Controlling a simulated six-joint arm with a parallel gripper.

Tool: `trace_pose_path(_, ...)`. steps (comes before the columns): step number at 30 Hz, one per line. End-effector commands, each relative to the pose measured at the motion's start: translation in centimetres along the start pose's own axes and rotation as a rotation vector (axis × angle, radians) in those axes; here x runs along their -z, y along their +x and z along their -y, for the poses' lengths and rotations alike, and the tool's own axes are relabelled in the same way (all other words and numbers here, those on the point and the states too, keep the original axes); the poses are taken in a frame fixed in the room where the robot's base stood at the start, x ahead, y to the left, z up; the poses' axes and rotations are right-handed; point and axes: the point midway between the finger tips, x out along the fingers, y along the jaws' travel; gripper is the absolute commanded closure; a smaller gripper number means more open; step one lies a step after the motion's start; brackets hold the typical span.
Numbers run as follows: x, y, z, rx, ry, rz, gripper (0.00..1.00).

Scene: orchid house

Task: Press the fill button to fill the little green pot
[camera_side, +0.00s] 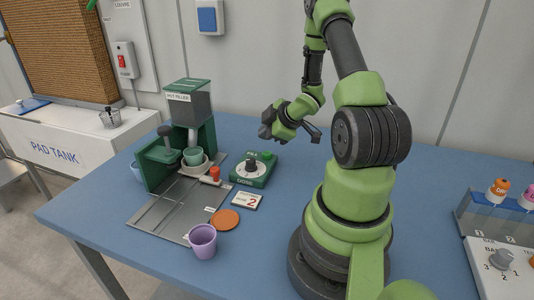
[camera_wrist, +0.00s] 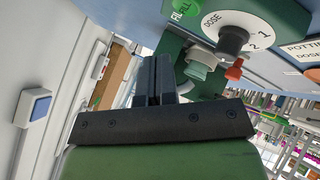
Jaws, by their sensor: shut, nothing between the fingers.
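The green fill button (camera_side: 267,155) sits on the back right of the dark green control box (camera_side: 262,176), beside a black dose knob (camera_side: 251,165). In the wrist view the fill button (camera_wrist: 184,9) is at the top edge, with the dose knob (camera_wrist: 232,40) to its right. The little green pot (camera_side: 193,156) stands on a pale saucer under the pot filler (camera_side: 188,101). It also shows in the wrist view (camera_wrist: 198,70). My gripper (camera_side: 265,133) is shut and empty, raised behind the control box and apart from the button. The wrist view shows its dark fingers (camera_wrist: 155,80) together.
A red-handled lever (camera_side: 214,173) juts from the filler beside the box. A card marked 2 (camera_side: 247,201), an orange disc (camera_side: 225,220) and a purple mug (camera_side: 203,242) are in front. A rack with bottles (camera_side: 495,212) stands far right. The blue table (camera_side: 100,192) is clear behind the box.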

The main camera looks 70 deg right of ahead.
Motion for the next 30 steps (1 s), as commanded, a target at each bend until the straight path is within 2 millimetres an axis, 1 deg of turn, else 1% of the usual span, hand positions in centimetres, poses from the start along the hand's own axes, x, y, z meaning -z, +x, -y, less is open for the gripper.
trace_pose_path(3,-0.7,1.0,0.7,0.002,0.001,-0.001,1.0)
trace_pose_path(9,-1.3,1.8,1.3,0.0,-0.001,-0.001,1.0)
trace_pose_path(30,-1.3,1.9,1.3,-0.001,-0.001,-0.001,1.0)
